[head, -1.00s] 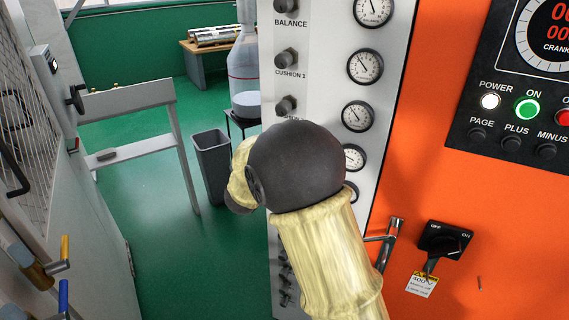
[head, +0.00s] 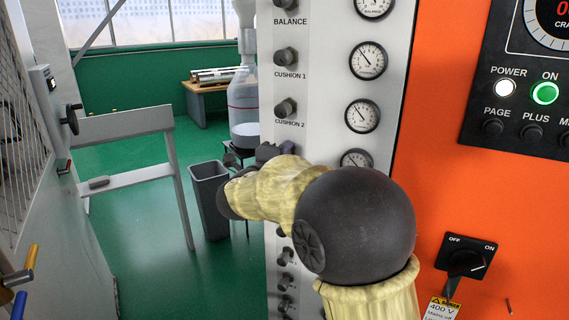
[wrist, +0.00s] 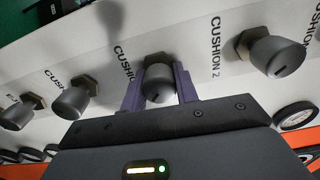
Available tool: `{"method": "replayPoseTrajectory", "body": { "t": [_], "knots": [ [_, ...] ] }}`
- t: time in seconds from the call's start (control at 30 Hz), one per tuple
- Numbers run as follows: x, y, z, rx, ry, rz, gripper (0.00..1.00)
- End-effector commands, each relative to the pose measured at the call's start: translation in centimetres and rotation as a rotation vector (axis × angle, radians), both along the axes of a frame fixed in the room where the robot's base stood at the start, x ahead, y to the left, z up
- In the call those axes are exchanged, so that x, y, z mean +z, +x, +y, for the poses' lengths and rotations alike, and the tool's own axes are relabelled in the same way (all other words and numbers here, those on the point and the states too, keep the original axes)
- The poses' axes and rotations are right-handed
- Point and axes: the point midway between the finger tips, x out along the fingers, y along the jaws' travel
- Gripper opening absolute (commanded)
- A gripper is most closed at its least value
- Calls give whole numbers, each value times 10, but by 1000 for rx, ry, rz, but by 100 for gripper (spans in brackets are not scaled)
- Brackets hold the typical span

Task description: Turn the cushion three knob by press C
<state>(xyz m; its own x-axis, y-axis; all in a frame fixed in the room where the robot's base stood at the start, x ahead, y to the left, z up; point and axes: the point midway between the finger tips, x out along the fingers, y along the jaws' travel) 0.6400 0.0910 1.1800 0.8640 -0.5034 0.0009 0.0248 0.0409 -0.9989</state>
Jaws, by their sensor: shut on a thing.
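The cushion three knob (wrist: 158,82) is a dark grey knob on a brass-coloured nut. In the wrist view it sits between the two purple fingers of my gripper (wrist: 159,92), which is shut on it. The number of its label (wrist: 124,62) is hidden by a finger. In the head view my gripper (head: 276,150) reaches the light grey panel (head: 330,20) just below the CUSHION 2 label, and the knob is hidden there. The cushion 2 knob (head: 286,108) is right above; it also shows at right in the wrist view (wrist: 276,55).
Further knobs (wrist: 74,99) follow in the same row, close to my gripper. Gauges (head: 362,116) run beside the row. An orange cabinet (head: 440,190) with a black switch (head: 464,263) stands at right. A grey bin (head: 209,195) stands on the green floor behind.

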Motion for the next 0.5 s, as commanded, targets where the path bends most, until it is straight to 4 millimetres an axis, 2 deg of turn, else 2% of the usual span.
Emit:
{"method": "replayPoseTrajectory", "body": {
  "t": [0.37, 0.4, 0.5],
  "knots": [
    [-2, 0, 0, -1, 5, 1, 7],
    [-2, 0, 0, -1, 5, 1, 34],
    [-2, 0, 0, 0, 5, 2, 52]
  ]
}}
